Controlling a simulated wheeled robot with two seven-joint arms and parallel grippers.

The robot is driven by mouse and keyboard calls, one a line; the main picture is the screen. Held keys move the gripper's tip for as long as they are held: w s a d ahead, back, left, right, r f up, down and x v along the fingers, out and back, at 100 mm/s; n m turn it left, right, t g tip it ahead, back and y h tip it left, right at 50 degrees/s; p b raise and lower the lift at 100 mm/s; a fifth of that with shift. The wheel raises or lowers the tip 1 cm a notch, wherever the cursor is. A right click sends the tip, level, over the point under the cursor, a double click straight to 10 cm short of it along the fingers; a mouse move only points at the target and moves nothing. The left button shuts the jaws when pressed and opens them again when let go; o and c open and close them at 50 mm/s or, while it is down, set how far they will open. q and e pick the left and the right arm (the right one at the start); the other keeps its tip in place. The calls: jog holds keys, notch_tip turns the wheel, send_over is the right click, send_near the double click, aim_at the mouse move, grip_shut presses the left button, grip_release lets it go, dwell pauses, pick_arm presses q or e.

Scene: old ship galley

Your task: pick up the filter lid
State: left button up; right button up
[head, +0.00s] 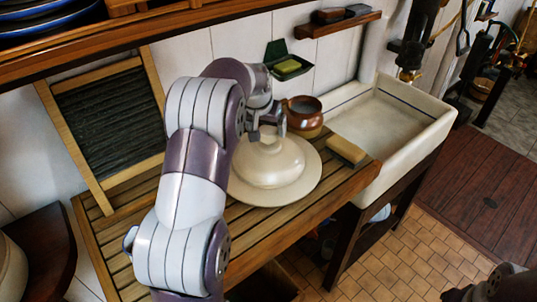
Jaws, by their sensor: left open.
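The filter lid (270,165) is a cream, round, domed lid with a wide flat rim. It lies on the slatted wooden draining board (246,228). My left gripper (268,132) is at the top of the dome, pointing down, with its fingers apart around where the knob is. The knob is mostly hidden by the fingers, and I cannot tell whether they touch it. My left arm covers the left part of the lid's rim.
A brown pot (303,116) stands close behind the lid, and a scrubbing brush (346,150) lies close to its right. A white sink (385,125) is at the right. A washboard (108,125) leans on the wall at the left. A soap dish (288,68) hangs behind.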

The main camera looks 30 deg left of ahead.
aim_at(269, 149)
pick_arm(q)
jog(key=x, duration=0.1)
jog(key=p+x, duration=0.1)
jog(key=x, duration=0.1)
jog(key=shift+w+d+f+p, duration=0.2)
jog(key=shift+d+f+p, duration=0.15)
jog(key=shift+f+p, duration=0.05)
jog(key=shift+w+f, duration=0.15)
jog(key=shift+f, duration=0.15)
grip_shut()
jog(key=shift+w+a+r, duration=0.1)
jog(key=shift+r, duration=0.1)
